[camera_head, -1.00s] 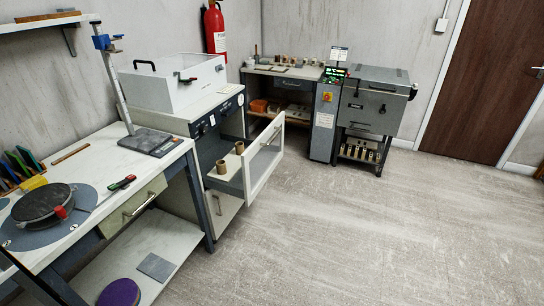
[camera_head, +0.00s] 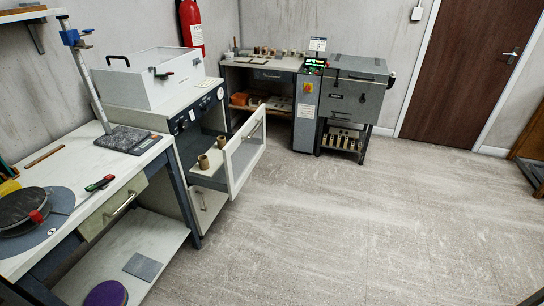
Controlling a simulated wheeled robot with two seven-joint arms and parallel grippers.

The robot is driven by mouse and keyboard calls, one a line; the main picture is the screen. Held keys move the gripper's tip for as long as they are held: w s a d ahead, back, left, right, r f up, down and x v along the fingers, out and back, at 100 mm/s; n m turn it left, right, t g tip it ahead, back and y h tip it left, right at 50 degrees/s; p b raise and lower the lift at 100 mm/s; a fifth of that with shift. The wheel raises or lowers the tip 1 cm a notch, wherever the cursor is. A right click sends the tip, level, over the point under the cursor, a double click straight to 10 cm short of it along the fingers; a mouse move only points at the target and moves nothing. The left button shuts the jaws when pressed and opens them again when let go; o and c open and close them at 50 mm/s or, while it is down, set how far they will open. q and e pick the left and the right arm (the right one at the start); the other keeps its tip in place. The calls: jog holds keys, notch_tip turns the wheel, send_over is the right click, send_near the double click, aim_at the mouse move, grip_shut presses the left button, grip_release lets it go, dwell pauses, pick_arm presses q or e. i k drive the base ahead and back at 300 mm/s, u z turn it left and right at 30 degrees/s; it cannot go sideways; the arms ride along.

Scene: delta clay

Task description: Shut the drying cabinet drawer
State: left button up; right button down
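The drying cabinet (camera_head: 182,150) stands left of centre with a white box on its top. Its drawer (camera_head: 246,155) is pulled out toward the right, with a white-framed front and a handle. Several small brown clay cups (camera_head: 204,162) stand inside the open drawer. A lower white front with a handle (camera_head: 206,203) below the drawer looks shut. Neither of my grippers shows in the head view.
A workbench (camera_head: 92,172) with a round wheel (camera_head: 28,213) and a stand is at the near left. A grey kiln-like unit (camera_head: 355,92) stands at the back by a brown door (camera_head: 462,70). The floor (camera_head: 330,220) right of the drawer is clear.

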aim_at(241, 152)
jog(key=z, duration=1.05)
jog(key=i, duration=1.5)
jog(key=u, duration=2.95)
